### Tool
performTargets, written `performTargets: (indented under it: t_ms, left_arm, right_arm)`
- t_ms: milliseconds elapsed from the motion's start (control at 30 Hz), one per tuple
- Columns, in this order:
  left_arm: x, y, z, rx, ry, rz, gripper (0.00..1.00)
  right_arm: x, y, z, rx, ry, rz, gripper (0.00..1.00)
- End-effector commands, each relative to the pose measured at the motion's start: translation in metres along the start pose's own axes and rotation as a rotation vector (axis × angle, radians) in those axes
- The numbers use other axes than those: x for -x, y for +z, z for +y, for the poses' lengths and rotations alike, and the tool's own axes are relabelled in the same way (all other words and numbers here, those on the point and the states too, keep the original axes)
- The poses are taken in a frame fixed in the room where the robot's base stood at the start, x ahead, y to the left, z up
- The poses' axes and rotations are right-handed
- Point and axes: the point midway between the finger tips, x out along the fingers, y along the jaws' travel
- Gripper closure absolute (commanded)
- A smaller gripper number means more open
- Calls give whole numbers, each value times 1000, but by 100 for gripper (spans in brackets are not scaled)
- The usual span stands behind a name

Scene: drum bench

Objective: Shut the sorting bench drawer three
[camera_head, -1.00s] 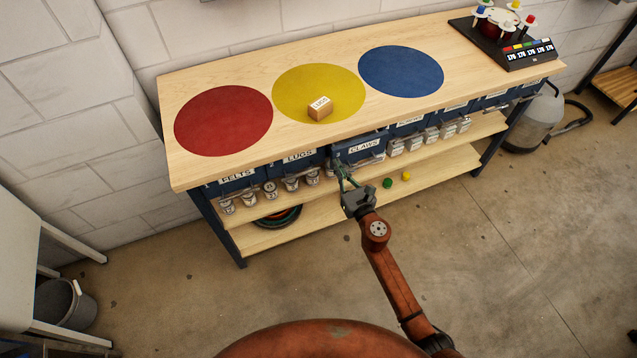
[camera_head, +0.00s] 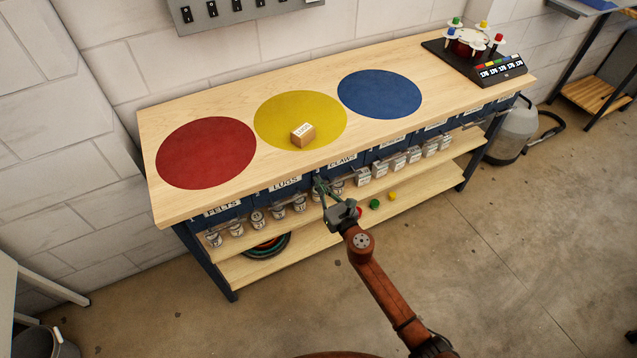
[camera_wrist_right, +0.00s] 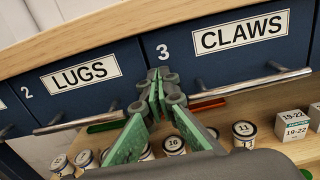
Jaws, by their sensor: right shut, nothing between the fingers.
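Drawer three (camera_wrist_right: 222,66), with a dark blue front, a CLAWS label and a bar handle (camera_wrist_right: 252,83), is under the top of the sorting bench (camera_head: 225,83). It also shows in the head view (camera_head: 343,161). Its front looks level, or nearly so, with the LUGS drawer (camera_wrist_right: 82,76) beside it. My right gripper (camera_wrist_right: 160,88) is shut and empty. Its green fingertips are at the lower left of drawer three's front, left of the handle; I cannot tell whether they touch. In the head view my right gripper (camera_head: 320,186) reaches the drawer row from the front. My left gripper is not in view.
A small box (camera_head: 303,135) stands on the yellow circle. Cans and cartons line the shelf (camera_head: 330,228) below the drawers, with small coloured pieces near the gripper. A device with coloured knobs (camera_head: 478,57) stands at the bench's far right. The floor in front is clear.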

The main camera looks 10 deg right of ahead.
Motion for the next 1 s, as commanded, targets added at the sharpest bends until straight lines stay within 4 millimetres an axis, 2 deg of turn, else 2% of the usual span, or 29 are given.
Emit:
performTargets:
  t_ms: [133,233,400,600,767,1000]
  left_arm:
    - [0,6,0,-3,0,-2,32]
    - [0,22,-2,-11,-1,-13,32]
    - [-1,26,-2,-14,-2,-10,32]
    - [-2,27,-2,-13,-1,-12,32]
    - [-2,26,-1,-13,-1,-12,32]
    - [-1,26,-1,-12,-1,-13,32]
  right_arm:
    - [22,-2,-3,2,-1,4,100]
    - [46,-1,-4,1,-2,5,100]
    - [81,-2,2,1,6,4,100]
    - [110,-3,2,1,8,5,100]
    - [119,-2,2,1,7,4,100]
    - [121,-3,1,-2,6,5,100]
